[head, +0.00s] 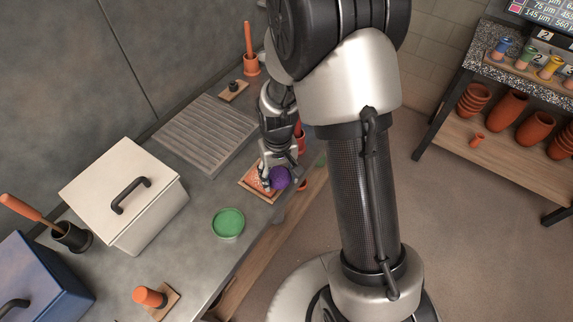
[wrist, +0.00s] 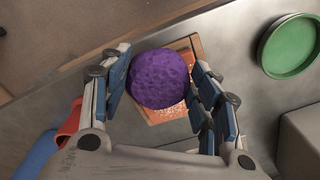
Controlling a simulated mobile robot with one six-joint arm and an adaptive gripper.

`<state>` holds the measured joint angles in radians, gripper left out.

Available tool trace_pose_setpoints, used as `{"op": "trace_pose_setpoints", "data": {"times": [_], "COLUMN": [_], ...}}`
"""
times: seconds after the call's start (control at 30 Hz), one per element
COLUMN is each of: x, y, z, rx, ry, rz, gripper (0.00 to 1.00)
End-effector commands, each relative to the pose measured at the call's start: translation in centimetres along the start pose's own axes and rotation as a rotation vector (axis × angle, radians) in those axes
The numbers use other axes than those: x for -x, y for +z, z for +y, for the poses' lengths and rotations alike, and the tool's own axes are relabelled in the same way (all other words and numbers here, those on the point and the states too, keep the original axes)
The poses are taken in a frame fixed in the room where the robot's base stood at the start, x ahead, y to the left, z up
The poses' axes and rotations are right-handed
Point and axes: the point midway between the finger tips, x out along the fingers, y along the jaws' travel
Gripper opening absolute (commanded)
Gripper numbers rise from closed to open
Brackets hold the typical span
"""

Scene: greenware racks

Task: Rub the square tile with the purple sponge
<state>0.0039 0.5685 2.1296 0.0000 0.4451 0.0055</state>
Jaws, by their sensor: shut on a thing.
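The purple sponge (wrist: 158,79) is a round, rough lump between the fingers of my gripper (wrist: 160,85) in the wrist view. My gripper is shut on it. In the head view the sponge (head: 279,178) shows beside my gripper (head: 270,172). The square tile (wrist: 182,112) is orange-brown with pale specks and lies under the sponge, which hides much of it. In the head view the tile (head: 256,186) lies near the counter's front edge. I cannot tell whether the sponge touches the tile.
A green round dish (head: 228,223) lies in front of the tile on the counter. A white lidded box (head: 125,190) and a ribbed drainboard (head: 205,135) stand behind. Orange pots (head: 299,140) sit close to my gripper at the counter edge. Shelves with pots (head: 507,108) stand right.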

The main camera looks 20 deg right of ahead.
Motion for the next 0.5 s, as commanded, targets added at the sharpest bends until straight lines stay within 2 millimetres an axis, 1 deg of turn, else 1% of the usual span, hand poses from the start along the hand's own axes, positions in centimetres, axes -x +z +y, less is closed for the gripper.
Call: {"op": "trace_pose_setpoints", "data": {"times": [0.03,0.07,0.1,0.5], "x": [0.9,0.1,0.7,4.4], "y": [-0.2,-0.2,-0.3,-0.9], "z": [0.0,0.0,0.0,0.0], "rx": [0.0,0.0,0.0,0.0], "ry": [0.0,0.0,0.0,0.0], "rz": [0.002,-0.001,0.003,0.003], "gripper": [0.37,0.37,0.37,0.37]}}
